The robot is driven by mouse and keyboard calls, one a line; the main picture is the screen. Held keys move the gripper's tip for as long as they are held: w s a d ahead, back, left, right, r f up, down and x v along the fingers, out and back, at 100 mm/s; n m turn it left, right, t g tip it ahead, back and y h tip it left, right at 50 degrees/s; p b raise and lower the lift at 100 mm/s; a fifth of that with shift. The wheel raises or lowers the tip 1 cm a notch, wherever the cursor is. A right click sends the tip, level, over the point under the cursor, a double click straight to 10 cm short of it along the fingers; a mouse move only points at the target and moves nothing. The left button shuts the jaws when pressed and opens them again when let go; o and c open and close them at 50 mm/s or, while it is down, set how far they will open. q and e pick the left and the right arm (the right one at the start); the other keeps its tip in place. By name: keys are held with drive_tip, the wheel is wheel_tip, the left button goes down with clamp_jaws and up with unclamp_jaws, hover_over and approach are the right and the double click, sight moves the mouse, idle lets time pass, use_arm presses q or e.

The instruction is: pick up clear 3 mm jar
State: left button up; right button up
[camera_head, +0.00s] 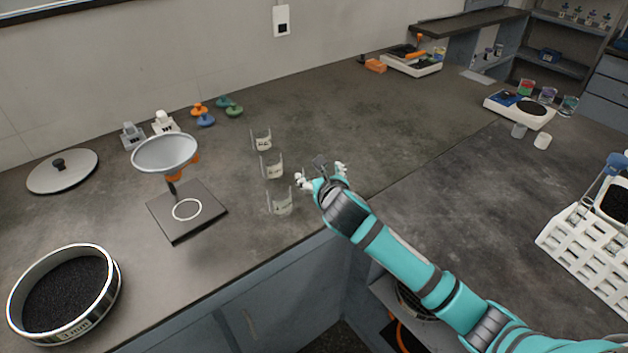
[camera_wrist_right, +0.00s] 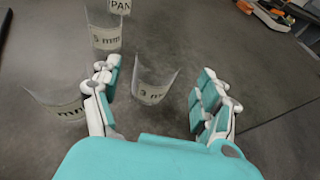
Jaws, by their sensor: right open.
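My right gripper (camera_head: 320,177) is open beside the row of clear jars. In the right wrist view, a clear jar (camera_wrist_right: 155,75) stands between the spread fingers of the right gripper (camera_wrist_right: 160,72), with a gap to the right fingers. Its label seems to read 3 mm, not sharply. Another clear jar (camera_wrist_right: 55,105) is at left, with only "mm" readable. A third (camera_wrist_right: 104,38) stands farther, its mm number unclear, below a PAN label. In the head view, clear jars stand at the near (camera_head: 279,202), middle (camera_head: 271,166) and far (camera_head: 261,139) spots. My left gripper is out of view.
A sieve of black grains (camera_head: 62,331) sits front left. A white rack (camera_head: 566,240) and a scale (camera_head: 500,104) are at right. The counter behind the gripper is clear.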

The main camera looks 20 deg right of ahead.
sight(314, 170)
drive_tip(key=x, duration=0.4)
drive_tip(key=shift+w+a, duration=0.2)
drive_tip(key=shift+w, duration=0.25)
drive_tip(key=c, duration=1.3)
